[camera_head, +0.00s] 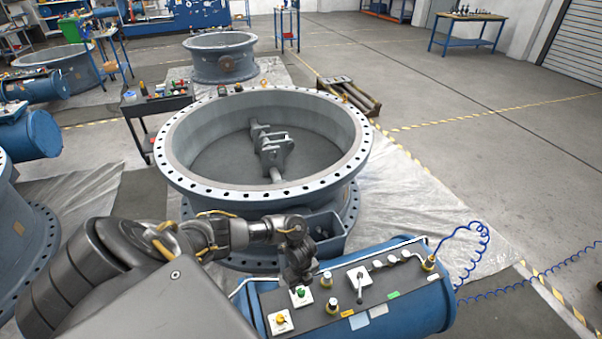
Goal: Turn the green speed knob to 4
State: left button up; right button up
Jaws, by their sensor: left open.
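The green knob (300,292) sits on a small white plate on the dark control panel (388,294), which lies on top of a blue cylinder (420,318). Its scale marks are too small to read. My left arm comes in from the left, and my left gripper (299,275) points down just above the green knob. The gripper is open; the small picture does not show whether its fingers touch the knob. My right gripper is not in view.
A large flanged valve ring (180,183) stands behind. A blue coiled hose (476,245) runs off to the right.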

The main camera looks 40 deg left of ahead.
aim_at(301, 291)
pick_arm(q)
notch_tip(301, 291, up, 7)
dwell(0.3)
jog(key=shift+s, duration=0.1)
dwell(0.4)
